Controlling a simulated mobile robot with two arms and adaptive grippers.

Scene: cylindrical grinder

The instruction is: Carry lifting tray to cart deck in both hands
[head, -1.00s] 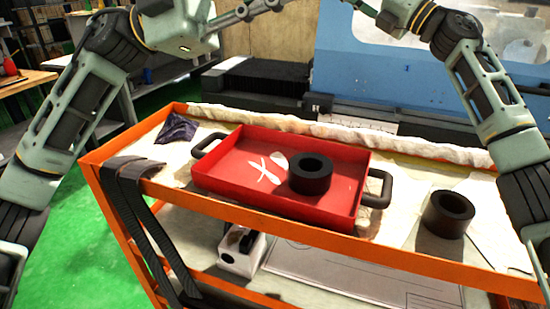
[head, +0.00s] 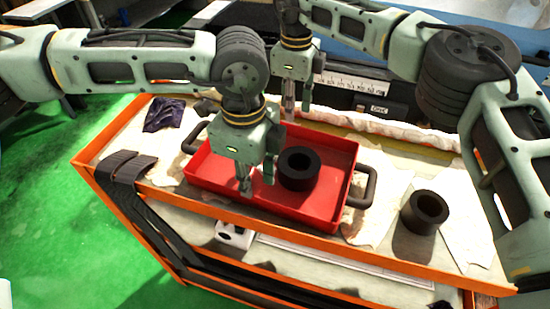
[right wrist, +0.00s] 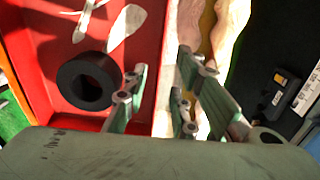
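The red lifting tray (head: 325,208) lies flat on the top deck (head: 460,262) of an orange cart. It has a dark handle at its left end (head: 194,137) and another at its right end (head: 362,187). A black ring (head: 298,168) sits inside it and also shows in the right wrist view (right wrist: 88,80). My left gripper (head: 257,182) is open and empty over the tray's left half. My right gripper (head: 297,108) is over the tray's far side, fingers apart. In the right wrist view its fingers (right wrist: 165,90) appear either side of the tray's far wall; contact cannot be told.
A second black ring (head: 424,212) stands on the deck right of the tray. A dark cloth (head: 165,114) lies at the deck's left. Black straps (head: 125,168) hang over the front edge. A machine bed (head: 370,100) stands behind the cart. Green floor (head: 60,230) is clear at left.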

